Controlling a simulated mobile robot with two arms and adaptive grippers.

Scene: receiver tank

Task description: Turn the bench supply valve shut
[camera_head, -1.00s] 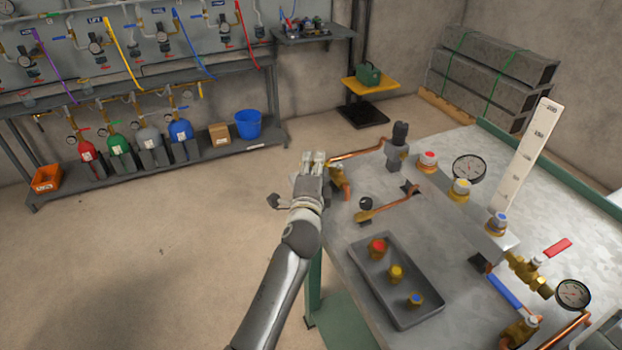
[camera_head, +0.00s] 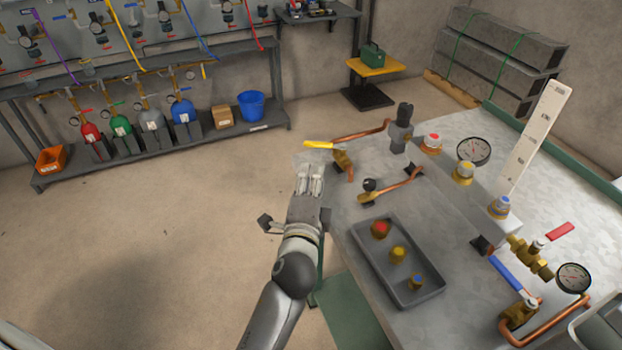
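A brass valve (camera_head: 343,160) with a yellow lever (camera_head: 319,145) sits at the bench's far left corner, joined to a copper pipe. The lever points left, past the bench edge. A second brass valve (camera_head: 518,314) with a blue lever (camera_head: 508,275) is at the near right. I cannot tell by label which is the bench supply valve. My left gripper (camera_head: 311,178) is just below the yellow lever in the picture, at the bench's left edge, apart from the lever. Its two fingers lie close together with nothing seen between them. My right gripper is not in view.
A grey tray (camera_head: 358,246) with several brass fittings lies on the bench (camera_head: 450,265). Floor left of the bench is clear.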

